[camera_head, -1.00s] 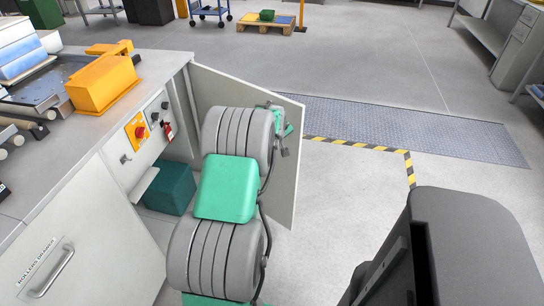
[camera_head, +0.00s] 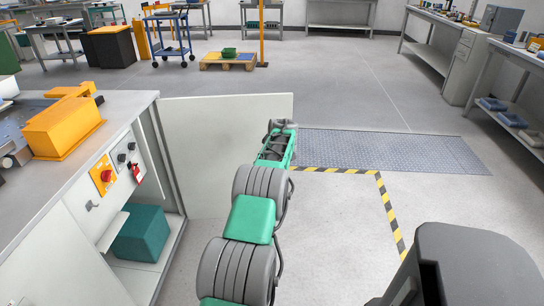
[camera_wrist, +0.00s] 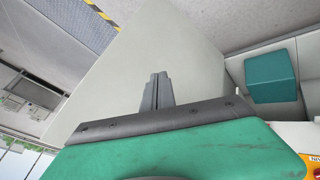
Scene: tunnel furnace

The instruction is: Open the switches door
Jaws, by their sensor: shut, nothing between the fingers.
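The switches door (camera_head: 215,140) is a pale grey panel hinged at the far corner of the cabinet (camera_head: 170,160). It stands swung wide open, away from the cabinet front. In the wrist view the door (camera_wrist: 130,75) fills the middle, behind my gripper (camera_wrist: 157,76). My gripper is shut, with its fingers together and nothing between them. The fingertips are over the door's face; I cannot tell whether they touch it. In the head view my arm hides the gripper and part of the door's right side. The switch panel (camera_head: 118,165) with a red knob is on the cabinet front.
A teal box (camera_head: 146,232) stands inside the open cabinet and also shows in the wrist view (camera_wrist: 270,76). An orange block (camera_head: 62,128) sits on the cabinet top. A metal floor plate (camera_head: 390,150) and striped tape (camera_head: 388,205) lie right of the door. The floor there is clear.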

